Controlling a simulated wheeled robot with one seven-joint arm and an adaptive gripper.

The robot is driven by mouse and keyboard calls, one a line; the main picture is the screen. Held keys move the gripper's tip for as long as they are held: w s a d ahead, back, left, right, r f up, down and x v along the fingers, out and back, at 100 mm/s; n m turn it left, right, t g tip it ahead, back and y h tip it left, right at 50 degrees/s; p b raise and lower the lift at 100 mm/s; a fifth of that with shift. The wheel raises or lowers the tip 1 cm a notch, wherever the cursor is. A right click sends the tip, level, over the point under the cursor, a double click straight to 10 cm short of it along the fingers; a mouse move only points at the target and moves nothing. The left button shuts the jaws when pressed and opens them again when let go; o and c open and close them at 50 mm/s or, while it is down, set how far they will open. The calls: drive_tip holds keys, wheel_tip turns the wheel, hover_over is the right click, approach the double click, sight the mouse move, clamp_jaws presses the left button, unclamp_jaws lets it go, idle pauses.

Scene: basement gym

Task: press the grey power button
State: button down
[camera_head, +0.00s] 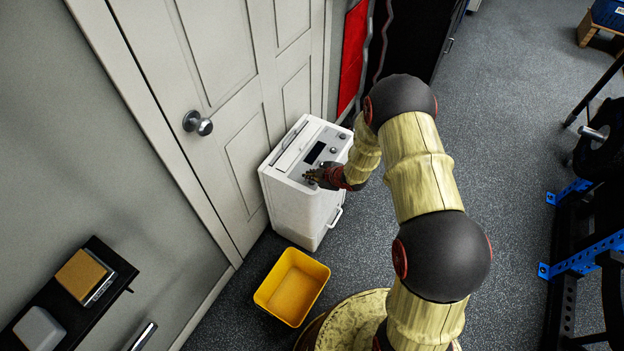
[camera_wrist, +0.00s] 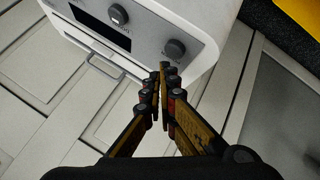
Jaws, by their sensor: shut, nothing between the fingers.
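A white appliance (camera_head: 295,205) stands on the floor against the door, with a grey control panel on top that holds a dark display (camera_head: 315,153) and several small round controls. In the wrist view two round grey controls show, one by the display (camera_wrist: 118,14) and one closer to the fingertips (camera_wrist: 174,48). Their labels are too small to read, so I cannot tell which is the power button. My gripper (camera_head: 311,175) is shut and empty, at the panel's near end. In the wrist view its fingertips (camera_wrist: 162,70) lie just below the closer control; contact cannot be told.
A yellow bin (camera_head: 262,297) stands on the floor in front of the appliance. A panelled door with a round knob (camera_head: 198,123) is behind it. A black shelf (camera_head: 48,310) is at lower left, and a weight rack (camera_head: 575,240) at right.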

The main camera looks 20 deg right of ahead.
sight(311, 182)
drive_tip(key=shift+r+p, duration=1.7)
drive_tip(key=shift+r, duration=0.85)
drive_tip(key=shift+f, duration=0.1)
